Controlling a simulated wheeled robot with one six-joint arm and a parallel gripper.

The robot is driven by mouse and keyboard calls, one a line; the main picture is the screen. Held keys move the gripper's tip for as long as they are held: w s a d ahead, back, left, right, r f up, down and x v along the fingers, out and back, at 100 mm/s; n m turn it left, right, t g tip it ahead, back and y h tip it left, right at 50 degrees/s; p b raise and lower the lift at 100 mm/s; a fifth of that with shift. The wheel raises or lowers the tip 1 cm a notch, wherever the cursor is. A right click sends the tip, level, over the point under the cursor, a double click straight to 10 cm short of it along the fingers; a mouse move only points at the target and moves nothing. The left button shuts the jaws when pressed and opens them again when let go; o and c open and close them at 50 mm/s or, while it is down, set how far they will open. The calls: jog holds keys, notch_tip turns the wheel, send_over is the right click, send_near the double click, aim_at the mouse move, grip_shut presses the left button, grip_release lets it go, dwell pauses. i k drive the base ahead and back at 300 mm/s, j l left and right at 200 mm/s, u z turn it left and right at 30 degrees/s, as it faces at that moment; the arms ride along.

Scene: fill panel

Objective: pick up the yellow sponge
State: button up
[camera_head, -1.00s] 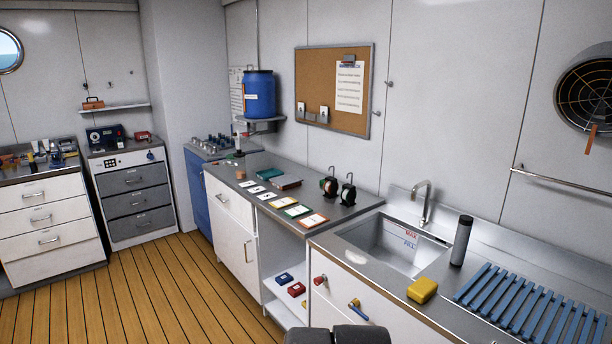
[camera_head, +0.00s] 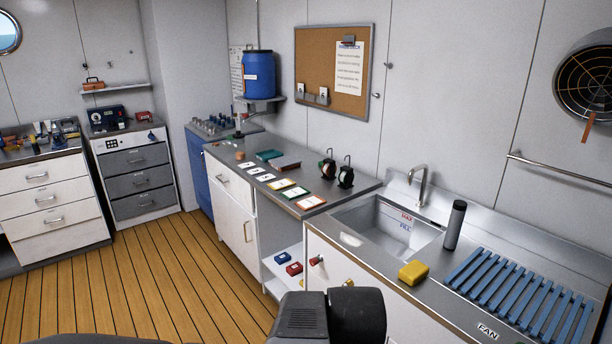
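The yellow sponge (camera_head: 413,272) lies on the steel counter in the head view, in front of the sink (camera_head: 385,232) and left of the blue slatted rack. It shows whole, with nothing on it. Dark rounded parts of my own arm rise at the bottom centre, lower than the sponge and to its left in the picture. My gripper's fingers do not show, so I cannot see whether they hold anything.
A dark cylinder (camera_head: 454,225) stands upright behind the sponge, beside the sink. The blue slatted rack (camera_head: 518,290) covers the counter to the right. Cards and two small dark devices occupy the grey worktop (camera_head: 243,177) further left. The wooden floor (camera_head: 160,275) is clear.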

aim_at(415, 270)
jog(key=i+l+z, duration=0.3)
jog(key=i, duration=0.2)
jog(key=i+z, duration=0.35)
jog(key=i, duration=0.15)
